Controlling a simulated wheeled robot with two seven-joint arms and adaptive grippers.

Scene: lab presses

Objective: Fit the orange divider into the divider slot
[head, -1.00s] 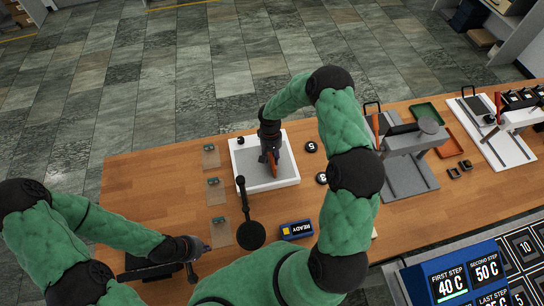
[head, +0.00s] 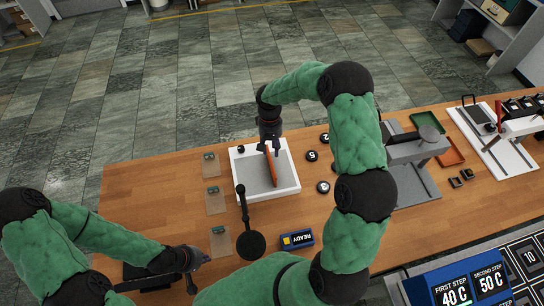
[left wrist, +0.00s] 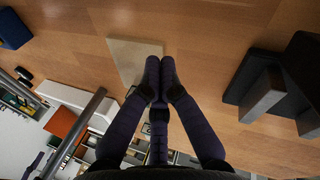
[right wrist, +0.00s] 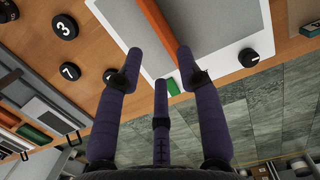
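The orange divider (head: 271,169) is a thin upright strip running front to back across the middle of the white-rimmed tray (head: 292,188) with a grey floor. My right gripper (head: 269,150) is at the divider's far end. In the right wrist view my right gripper (right wrist: 160,56) has its fingers spread, with the divider (right wrist: 156,25) between and beyond them, apparently not clamped. The divider slot is hidden under the divider, and I cannot tell how fully it is seated. My left gripper (head: 203,258) is shut and empty at the front left; its fingertips touch in the left wrist view (left wrist: 160,62).
A black round-ended paddle (head: 250,243) lies in front of the tray, and a blue READY box (head: 297,240) stands beside it. Numbered black discs (head: 311,156) lie right of the tray. Clear plates (head: 215,200) line its left side. A grey press (head: 412,150) stands further right.

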